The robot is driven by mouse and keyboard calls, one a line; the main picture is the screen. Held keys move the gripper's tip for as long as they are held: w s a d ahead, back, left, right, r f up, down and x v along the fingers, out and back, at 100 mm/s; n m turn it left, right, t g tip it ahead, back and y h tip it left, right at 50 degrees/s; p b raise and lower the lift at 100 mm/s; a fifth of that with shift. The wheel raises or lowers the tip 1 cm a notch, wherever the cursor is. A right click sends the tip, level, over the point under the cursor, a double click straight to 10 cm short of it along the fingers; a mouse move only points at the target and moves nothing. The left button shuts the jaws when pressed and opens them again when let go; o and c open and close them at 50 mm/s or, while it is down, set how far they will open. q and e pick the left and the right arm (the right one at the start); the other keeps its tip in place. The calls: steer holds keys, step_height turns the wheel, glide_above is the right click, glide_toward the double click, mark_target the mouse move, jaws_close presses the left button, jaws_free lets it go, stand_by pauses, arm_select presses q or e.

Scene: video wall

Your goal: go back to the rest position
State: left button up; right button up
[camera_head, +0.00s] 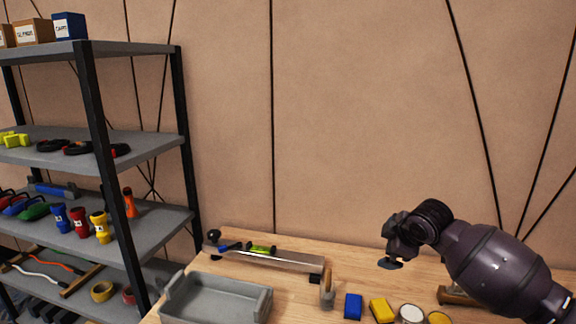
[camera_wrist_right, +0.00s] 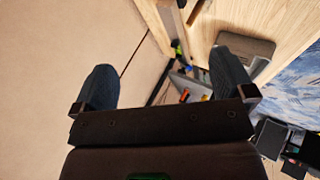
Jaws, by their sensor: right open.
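My right gripper (camera_head: 391,262) is at the right of the head view, raised above the back of the wooden table (camera_head: 300,252) and in front of the wall. In the right wrist view my right gripper (camera_wrist_right: 165,92) shows its two dark fingers spread wide apart, with nothing between them. The fingers are clear of the table. My left gripper is in neither view.
A grey tray (camera_head: 215,300) stands on the table, with a blue block (camera_head: 353,306), a yellow block (camera_head: 382,310) and round tins at the front. A metal rail (camera_head: 290,262) lies behind. A loaded shelf rack (camera_head: 150,145) stands left.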

steer(key=s+a+f+m+t+y+b, duration=0.35)
steer(key=s+f+m+t, duration=0.45)
steer(key=f, duration=0.4)
steer(key=s+d+f+m+g+h+b, duration=0.2)
steer(key=s+d+f+b, duration=0.1)
steer(key=s+f, duration=0.9)
steer(key=s+d+f+m+g+h+b, duration=0.2)
steer(key=s+d+f+m+h+b, duration=0.1)
steer(key=s+f, duration=1)
steer(key=s, duration=0.4)
steer(key=shift+s+f, duration=0.25)
steer(key=shift+f, duration=0.05)
